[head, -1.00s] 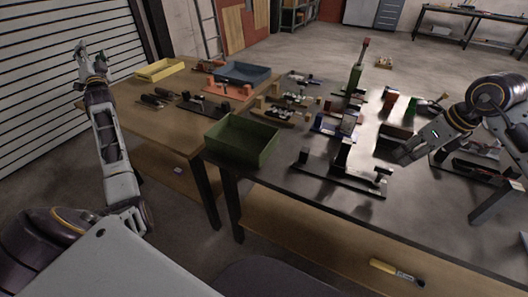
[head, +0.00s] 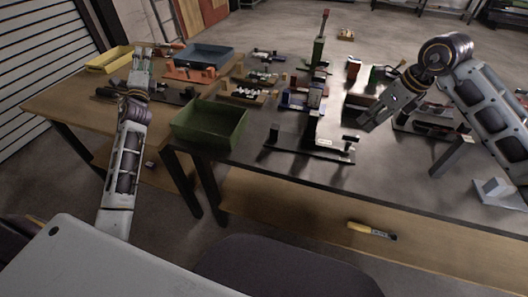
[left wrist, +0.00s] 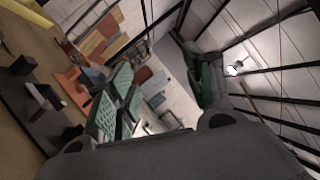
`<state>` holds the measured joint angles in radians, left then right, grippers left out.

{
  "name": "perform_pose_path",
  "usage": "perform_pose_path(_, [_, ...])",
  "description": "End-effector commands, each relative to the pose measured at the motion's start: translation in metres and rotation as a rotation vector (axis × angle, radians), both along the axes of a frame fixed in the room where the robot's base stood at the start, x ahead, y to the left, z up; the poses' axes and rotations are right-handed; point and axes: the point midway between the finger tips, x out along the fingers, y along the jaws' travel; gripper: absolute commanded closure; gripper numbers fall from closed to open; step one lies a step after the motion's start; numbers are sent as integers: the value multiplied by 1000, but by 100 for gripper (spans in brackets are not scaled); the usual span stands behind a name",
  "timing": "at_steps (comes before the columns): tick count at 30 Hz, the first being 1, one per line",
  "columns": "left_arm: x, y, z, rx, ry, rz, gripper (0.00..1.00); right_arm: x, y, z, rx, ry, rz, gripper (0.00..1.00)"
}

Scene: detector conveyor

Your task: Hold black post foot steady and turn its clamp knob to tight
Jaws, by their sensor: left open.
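A black post foot (head: 311,128) stands upright on a long dark base rail (head: 290,148) near the front of the grey table. A small dark block-like part (head: 350,140), possibly the clamp knob, sits at the rail's right end; its setting is too small to read. My left gripper (head: 143,52) is open and empty, raised over the wooden table, well left of the post foot. Its green-padded fingers also show in the left wrist view (left wrist: 120,98). My right gripper (head: 366,122) hangs right of the post foot, apart from it; its finger opening is unclear.
A green tray (head: 190,139) stands left of the post foot at the table edge. A blue tray (head: 208,52) and yellow tray (head: 108,62) lie farther back. Several small fixtures crowd the table behind the post foot. A yellow-handled tool (head: 362,229) lies on the lower shelf.

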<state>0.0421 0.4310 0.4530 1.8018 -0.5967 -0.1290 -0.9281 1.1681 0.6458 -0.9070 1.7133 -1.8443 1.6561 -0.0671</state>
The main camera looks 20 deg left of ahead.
Motion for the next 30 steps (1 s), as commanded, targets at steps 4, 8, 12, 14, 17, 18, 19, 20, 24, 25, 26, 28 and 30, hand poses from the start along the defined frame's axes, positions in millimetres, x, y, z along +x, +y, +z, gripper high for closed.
perform_pose_path(4, [7, -52, -19, 84, 58, -37, 48, 0, 0, 0, 0, 0, 0, 64])
perform_pose_path(8, [9, -96, -35, 153, 101, -67, 48, 0, 0, 0, 0, 0, 0, 64])
perform_pose_path(12, [8, -144, -50, 230, 139, -99, 48, 0, 0, 0, 0, 0, 0, 64])
perform_pose_path(14, [5, -164, -56, 261, 154, -114, 48, 0, 0, 0, 0, 0, 0, 64])
perform_pose_path(17, [1, -199, -67, 313, 176, -137, 48, 0, 0, 0, 0, 0, 0, 64])
perform_pose_path(18, [-2, -212, -71, 335, 185, -144, 48, 0, 0, 0, 0, 0, 0, 64])
perform_pose_path(19, [-4, -222, -73, 351, 190, -150, 48, 0, 0, 0, 0, 0, 0, 64])
perform_pose_path(20, [-6, -232, -77, 366, 198, -156, 48, 0, 0, 0, 0, 0, 0, 64])
perform_pose_path(24, [-19, -279, -90, 445, 226, -179, 48, 0, 0, 0, 0, 0, 0, 64])
perform_pose_path(25, [-22, -289, -93, 462, 232, -183, 48, 0, 0, 0, 0, 0, 0, 64])
perform_pose_path(26, [-26, -299, -97, 479, 241, -186, 48, 0, 0, 0, 0, 0, 0, 64])
perform_pose_path(28, [-34, -321, -104, 524, 258, -191, 48, 0, 0, 0, 0, 0, 0, 64])
perform_pose_path(30, [-43, -342, -110, 569, 277, -192, 48, 0, 0, 0, 0, 0, 0, 64])
